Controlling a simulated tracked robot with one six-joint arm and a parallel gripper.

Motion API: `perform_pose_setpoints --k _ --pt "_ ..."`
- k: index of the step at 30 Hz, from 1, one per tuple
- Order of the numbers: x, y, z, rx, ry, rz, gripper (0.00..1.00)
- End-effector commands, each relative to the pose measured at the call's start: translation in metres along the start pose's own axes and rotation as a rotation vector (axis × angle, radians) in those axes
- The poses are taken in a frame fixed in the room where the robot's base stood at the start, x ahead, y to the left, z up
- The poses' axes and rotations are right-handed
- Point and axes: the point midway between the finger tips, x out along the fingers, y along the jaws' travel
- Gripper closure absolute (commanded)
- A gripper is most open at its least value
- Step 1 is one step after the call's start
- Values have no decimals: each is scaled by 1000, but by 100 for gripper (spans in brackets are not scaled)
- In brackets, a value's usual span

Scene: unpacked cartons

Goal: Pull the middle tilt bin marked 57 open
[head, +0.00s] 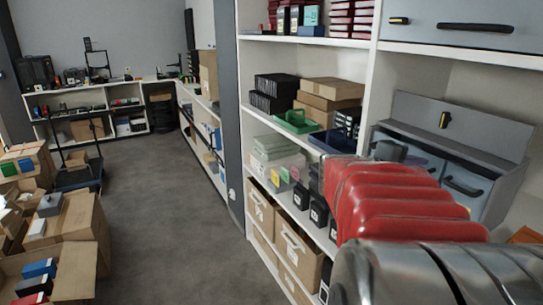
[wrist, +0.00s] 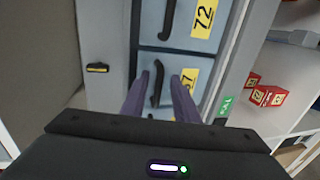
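In the wrist view, the bin marked 57 (wrist: 205,68) has a blue-grey front with a yellow label, partly covered by a finger. Its dark bar handle (wrist: 157,84) shows between the two purple fingers of my gripper (wrist: 160,75). The gripper is open, one finger on each side of the handle, with gaps visible; contact cannot be told. The bin marked 72 (wrist: 184,14) is beside it, with its own dark handle (wrist: 168,18). In the head view, the grey bin cabinet (head: 505,130) stands on the right shelf; my red arm covers part of its bins.
A black-and-yellow catch (wrist: 97,68) sits on the cabinet's grey panel. A green label (wrist: 226,106) is on its edge. Red boxes (wrist: 265,95) lie on a white shelf beyond. Shelves with cartons (head: 330,90) stand left of the cabinet. The grey floor (head: 170,200) has a clear aisle.

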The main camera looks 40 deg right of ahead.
Motion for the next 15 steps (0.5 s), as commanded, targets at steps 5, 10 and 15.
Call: perform_pose_setpoints --k 5,10,15 --pt "1 0 0 0 0 0 73" --pt "0 0 0 0 1 0 78" --pt "0 0 0 0 1 0 90"
